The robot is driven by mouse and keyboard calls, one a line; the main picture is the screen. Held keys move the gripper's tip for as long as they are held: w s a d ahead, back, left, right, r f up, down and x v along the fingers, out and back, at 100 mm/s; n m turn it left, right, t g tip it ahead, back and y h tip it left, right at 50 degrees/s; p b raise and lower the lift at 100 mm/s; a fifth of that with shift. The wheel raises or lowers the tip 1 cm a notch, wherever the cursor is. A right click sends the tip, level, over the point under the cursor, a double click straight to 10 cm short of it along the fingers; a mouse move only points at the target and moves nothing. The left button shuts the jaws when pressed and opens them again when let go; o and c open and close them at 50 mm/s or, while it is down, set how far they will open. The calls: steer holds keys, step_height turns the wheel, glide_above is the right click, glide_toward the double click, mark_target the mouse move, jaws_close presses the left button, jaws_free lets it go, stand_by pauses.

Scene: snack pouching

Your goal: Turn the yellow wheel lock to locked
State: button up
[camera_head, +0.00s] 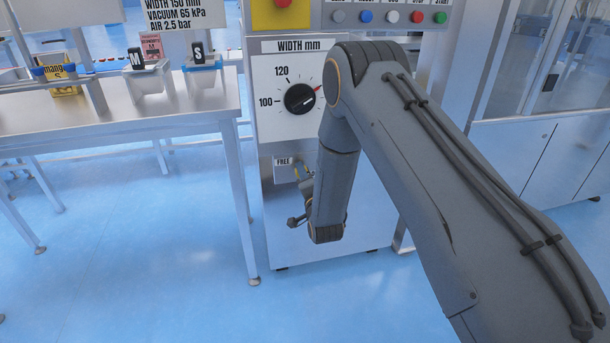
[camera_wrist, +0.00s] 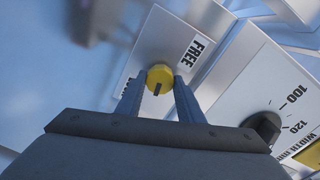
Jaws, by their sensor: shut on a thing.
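The yellow wheel lock (camera_wrist: 160,73) is a small round knob with a dark pointer mark on a light plate (camera_wrist: 150,38). In the wrist view the mark lies on the side of the knob nearer my gripper. A FREE label (camera_wrist: 194,52) is to the right of the knob; it also shows in the head view (camera_head: 283,161). A second label to the left is mostly hidden by a finger. My gripper (camera_wrist: 158,86) is shut on the knob, one finger on each side. In the head view my arm hides most of the lock.
Above the lock, the machine carries a black width dial (camera_head: 299,98) with a red pointer, and a row of buttons (camera_head: 391,17) higher up. A steel table (camera_head: 130,118) with small holders stands to the left. Blue floor is open in front.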

steer(key=shift+w+d+m, duration=0.15)
steer(key=shift+m, duration=0.95)
steer(key=o, duration=1)
steer(key=shift+o, duration=0.2)
steer(key=v, duration=0.8)
steer(key=shift+w, duration=0.1)
